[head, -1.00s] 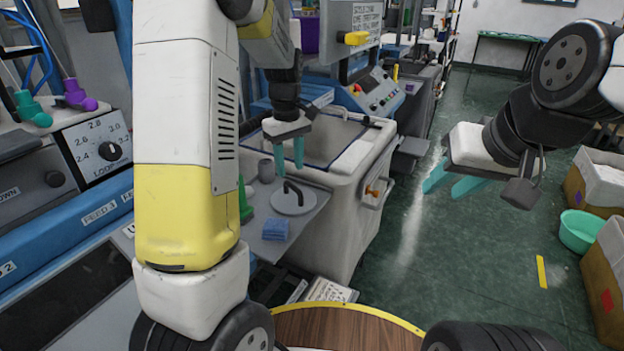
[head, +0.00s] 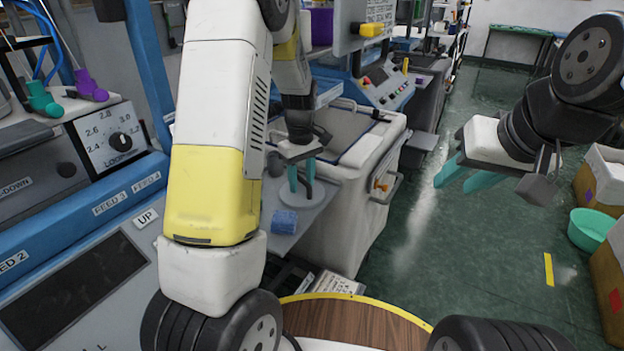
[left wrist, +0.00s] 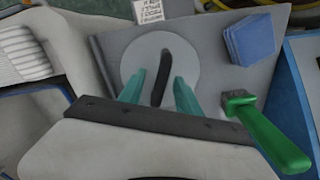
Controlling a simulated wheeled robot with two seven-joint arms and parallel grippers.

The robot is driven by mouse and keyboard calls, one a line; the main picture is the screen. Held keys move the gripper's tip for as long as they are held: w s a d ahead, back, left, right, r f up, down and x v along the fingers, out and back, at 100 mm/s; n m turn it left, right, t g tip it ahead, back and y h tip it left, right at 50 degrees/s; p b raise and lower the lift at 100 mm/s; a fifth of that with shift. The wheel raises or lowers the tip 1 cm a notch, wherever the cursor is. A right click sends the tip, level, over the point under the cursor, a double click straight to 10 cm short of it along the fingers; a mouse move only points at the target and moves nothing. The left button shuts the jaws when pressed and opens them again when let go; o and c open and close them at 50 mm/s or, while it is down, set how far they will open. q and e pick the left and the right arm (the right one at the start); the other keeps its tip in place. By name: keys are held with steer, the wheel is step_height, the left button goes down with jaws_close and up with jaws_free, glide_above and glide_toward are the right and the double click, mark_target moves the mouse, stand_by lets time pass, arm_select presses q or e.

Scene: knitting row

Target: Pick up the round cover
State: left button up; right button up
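The round cover (head: 289,196) is a light grey disc with a dark arched handle, lying on a grey shelf (head: 318,208) beside the white bin. In the left wrist view the cover (left wrist: 191,63) lies flat, and its black handle shows between my fingertips. My left gripper (head: 301,186) points down over the cover with its two teal fingers apart on either side of the handle; it also shows in the left wrist view (left wrist: 159,88). I cannot tell whether the fingers touch the handle. My right gripper (head: 458,178) is open and empty in the air over the floor at right.
A blue folded cloth (head: 285,221) lies on the shelf near the cover. A green-handled tool (left wrist: 264,130) lies close to my left fingers. The white bin (head: 345,225) stands just behind and right.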

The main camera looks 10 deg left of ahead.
arm_select(q)
jaws_close()
stand_by(1.3)
